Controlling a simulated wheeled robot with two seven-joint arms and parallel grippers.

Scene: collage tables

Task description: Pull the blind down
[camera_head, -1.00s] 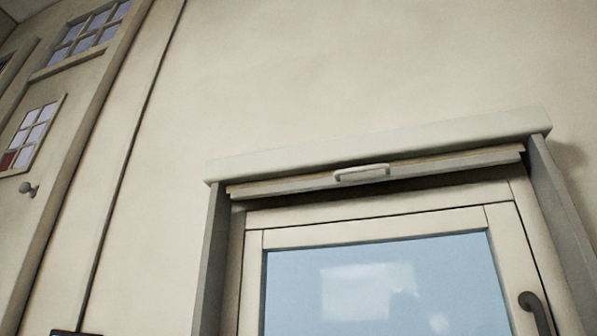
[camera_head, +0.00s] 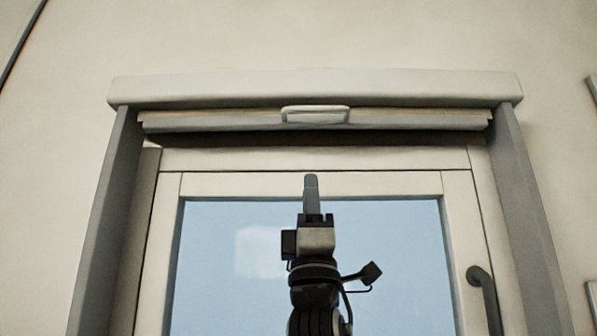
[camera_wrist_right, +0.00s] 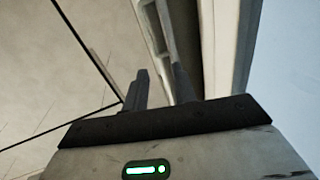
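The blind is rolled up under a pale box; its bottom bar (camera_head: 220,123) runs across the top of the window in the head view. A light pull handle (camera_head: 316,115) sits at the bar's middle. My right gripper (camera_head: 311,182) points up in front of the window, below the handle in the picture and apart from it. In the right wrist view my right gripper (camera_wrist_right: 159,80) shows two dark fingers with a gap between them and nothing held. The bar and handle (camera_wrist_right: 165,35) appear beyond the fingertips there. My left gripper is not in view.
The window frame (camera_head: 310,158) surrounds blue glass (camera_head: 390,240). A dark window handle (camera_head: 482,285) is at the right. Grey side panels (camera_head: 110,200) flank the recess. The box (camera_head: 315,88) juts out above the blind. Plain wall surrounds it.

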